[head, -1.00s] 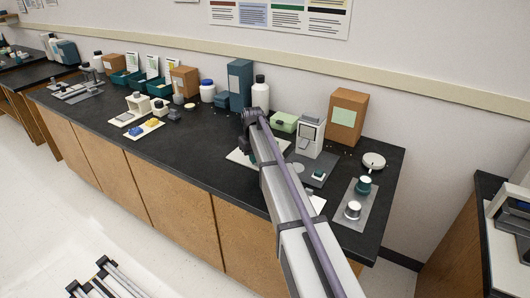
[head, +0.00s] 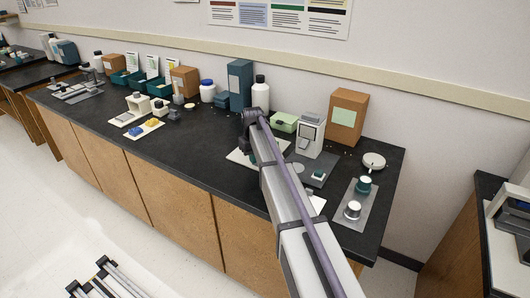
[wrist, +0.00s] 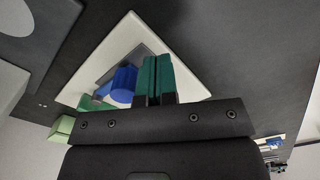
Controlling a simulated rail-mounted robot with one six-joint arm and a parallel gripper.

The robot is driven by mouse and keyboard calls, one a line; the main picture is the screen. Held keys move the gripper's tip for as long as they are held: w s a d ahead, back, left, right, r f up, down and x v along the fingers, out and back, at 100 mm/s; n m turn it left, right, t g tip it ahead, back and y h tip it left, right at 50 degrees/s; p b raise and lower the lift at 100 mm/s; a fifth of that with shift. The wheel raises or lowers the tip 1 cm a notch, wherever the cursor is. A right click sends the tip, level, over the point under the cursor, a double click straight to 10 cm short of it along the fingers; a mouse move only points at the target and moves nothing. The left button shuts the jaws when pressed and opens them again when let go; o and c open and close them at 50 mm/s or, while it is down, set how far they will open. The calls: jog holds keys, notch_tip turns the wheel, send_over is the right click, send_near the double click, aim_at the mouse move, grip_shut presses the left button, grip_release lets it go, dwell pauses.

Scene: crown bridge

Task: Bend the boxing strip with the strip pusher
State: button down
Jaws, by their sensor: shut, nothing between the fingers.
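My gripper (wrist: 155,75) is shut, its two teal fingers side by side with nothing between them. It is over or beside a white plate (wrist: 118,35) in the wrist view. On the plate a blue rounded piece (wrist: 124,80) stands just left of my fingers, by a grey square (wrist: 133,58). Green pieces (wrist: 93,104) show at its lower left. I cannot tell which piece is the boxing strip or the strip pusher, nor whether my fingers touch anything. In the head view the white plate (head: 236,154) is partly behind my arm, which hides most of the work spot.
A white boxy device (head: 310,138), green box (head: 284,122), white bottle (head: 260,88) and brown box (head: 346,116) stand behind and right. A grey mat (head: 345,218) with two round pieces lies at the right end. The black counter (head: 200,150) is bare left of the plate.

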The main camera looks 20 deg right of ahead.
jog(key=shift+w+d, duration=0.1)
jog(key=shift+d, duration=0.05)
jog(key=shift+w+d, duration=0.85)
jog(key=shift+d, duration=0.25)
jog(key=shift+w+d, duration=0.9)
jog(key=shift+d, duration=0.15)
jog(key=shift+w+d, duration=0.85)
jog(key=shift+d, duration=0.25)
jog(key=shift+s+a, duration=0.5)
jog(key=shift+a, duration=0.1)
notch_tip(320, 180, up, 7)
jog(key=p, duration=0.7)
